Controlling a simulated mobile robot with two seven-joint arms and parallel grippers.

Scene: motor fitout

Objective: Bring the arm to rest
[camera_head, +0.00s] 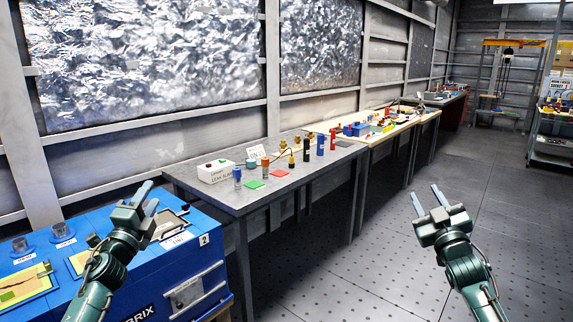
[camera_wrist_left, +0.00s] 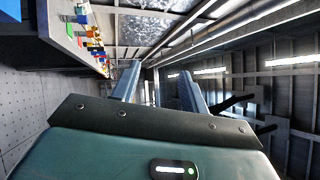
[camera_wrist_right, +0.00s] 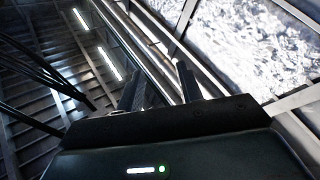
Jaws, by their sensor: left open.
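My left gripper (camera_head: 147,198) is raised over the blue cabinet at the lower left of the head view, fingers pointing up. Its two fingers stand apart with nothing between them; they also show in the left wrist view (camera_wrist_left: 158,88). My right gripper (camera_head: 429,200) is held up over the open floor at the right of the head view. Its fingers are apart and empty, and they show in the right wrist view (camera_wrist_right: 160,88) too. Neither gripper touches anything that I can see.
The blue cabinet (camera_head: 150,285) carries trays and small clear dishes. A grey table (camera_head: 225,198) with a white box (camera_head: 216,171), coloured mats and several small cylinders stands beyond it. A further bench (camera_head: 385,130) continues behind. The perforated floor (camera_head: 350,275) at right is clear.

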